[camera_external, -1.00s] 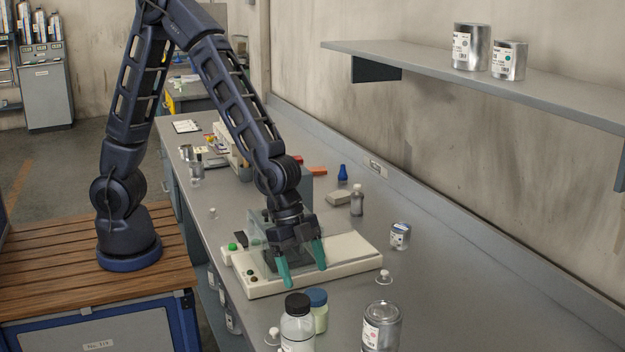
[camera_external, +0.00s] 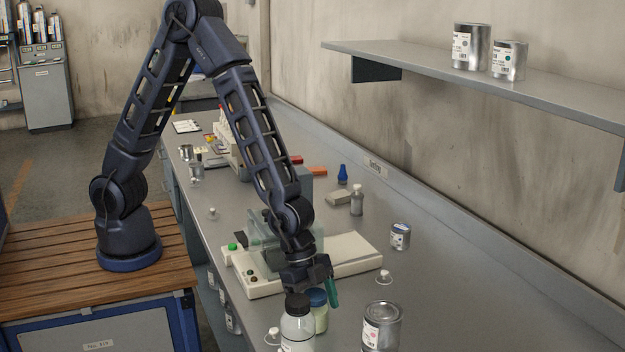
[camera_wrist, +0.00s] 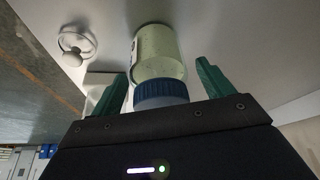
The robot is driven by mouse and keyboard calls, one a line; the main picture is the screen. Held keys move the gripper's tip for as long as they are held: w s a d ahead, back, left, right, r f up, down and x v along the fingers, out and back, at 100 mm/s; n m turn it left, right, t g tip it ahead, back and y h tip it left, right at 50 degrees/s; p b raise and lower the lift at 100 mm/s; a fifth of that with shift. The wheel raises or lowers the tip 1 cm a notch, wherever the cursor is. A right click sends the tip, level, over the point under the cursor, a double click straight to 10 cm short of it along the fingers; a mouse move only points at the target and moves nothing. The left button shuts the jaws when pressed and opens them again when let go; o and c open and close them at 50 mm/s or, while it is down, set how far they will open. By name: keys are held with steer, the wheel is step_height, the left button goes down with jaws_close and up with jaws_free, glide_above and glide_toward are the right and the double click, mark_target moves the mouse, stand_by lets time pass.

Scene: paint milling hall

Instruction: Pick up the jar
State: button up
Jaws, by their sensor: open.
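The jar (camera_external: 319,317), with a blue lid and pale greenish contents, stands on the bench near the front in the external view. In the wrist view the jar (camera_wrist: 159,55) lies between the two green fingers, its blue lid (camera_wrist: 161,94) towards the palm. My gripper (camera_external: 318,289) is open, just above and behind the jar; one green finger shows at the right and the other is hidden. In the wrist view my gripper (camera_wrist: 160,72) has a finger on each side of the jar, with a visible gap at the right.
A large metal can (camera_external: 381,328) stands to the right. A cream device (camera_external: 345,251) lies behind, with a small can (camera_external: 400,236) beyond. Bare bench lies at the right.

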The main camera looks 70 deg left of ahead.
steer(key=shift+d+f, duration=0.2)
steer(key=shift+f, duration=0.35)
steer(key=shift+w, duration=0.1)
steer(key=c, duration=1.6)
steer(key=shift+r, duration=0.15)
